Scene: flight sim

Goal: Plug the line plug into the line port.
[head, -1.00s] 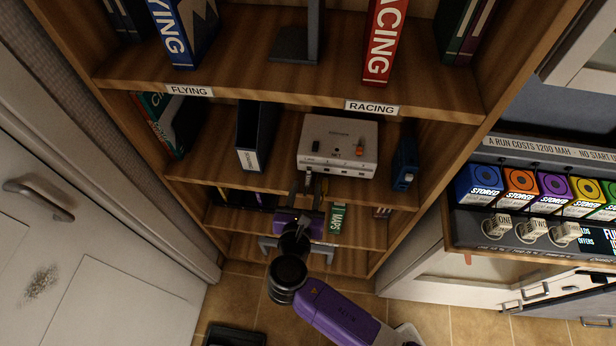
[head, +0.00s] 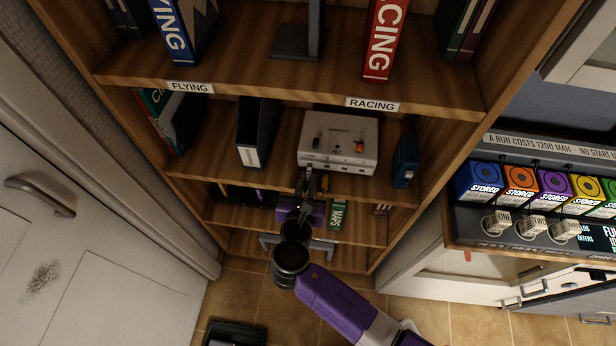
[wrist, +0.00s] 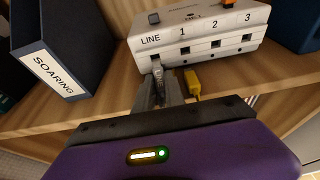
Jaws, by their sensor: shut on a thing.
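The white box (head: 340,138) stands on the middle shelf, with its port face toward me. In the wrist view the box (wrist: 195,32) has ports marked LINE, 1, 2 and 3. My gripper (wrist: 156,88) is shut on the grey line plug (wrist: 157,68), just in front of the box below the LINE label. In the head view my gripper (head: 307,182) is at the box's lower left front edge.
A yellow plug (wrist: 193,82) hangs by the box's front, right of my gripper. A dark SOARING binder (wrist: 62,50) stands left of the box, and a blue object (head: 405,160) stands to its right. The wooden shelf edge (head: 230,185) runs below.

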